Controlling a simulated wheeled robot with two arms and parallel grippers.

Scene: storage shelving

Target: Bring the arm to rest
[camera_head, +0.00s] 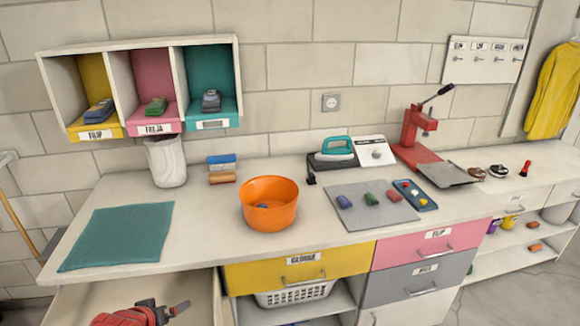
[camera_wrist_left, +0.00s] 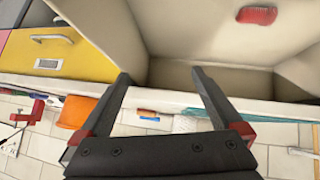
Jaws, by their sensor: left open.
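My left gripper (camera_head: 178,309), dark with red parts, shows at the bottom left of the head view, over the pulled-out drawer (camera_head: 75,300) below the counter. In the left wrist view the gripper (camera_wrist_left: 160,75) has its two dark fingers wide apart with nothing between them. That view is turned over and shows the open drawer (camera_wrist_left: 190,35) beyond the fingertips. A red ridged object (camera_wrist_left: 257,15) lies inside the drawer. My right gripper is in neither view.
The counter holds a teal mat (camera_head: 117,236), an orange bowl (camera_head: 270,204), a grey mat (camera_head: 365,213) with small items, and a red press (camera_head: 413,135). A yellow drawer front (camera_head: 300,268) is right of the open drawer. Cubbies (camera_head: 140,45) hang on the wall.

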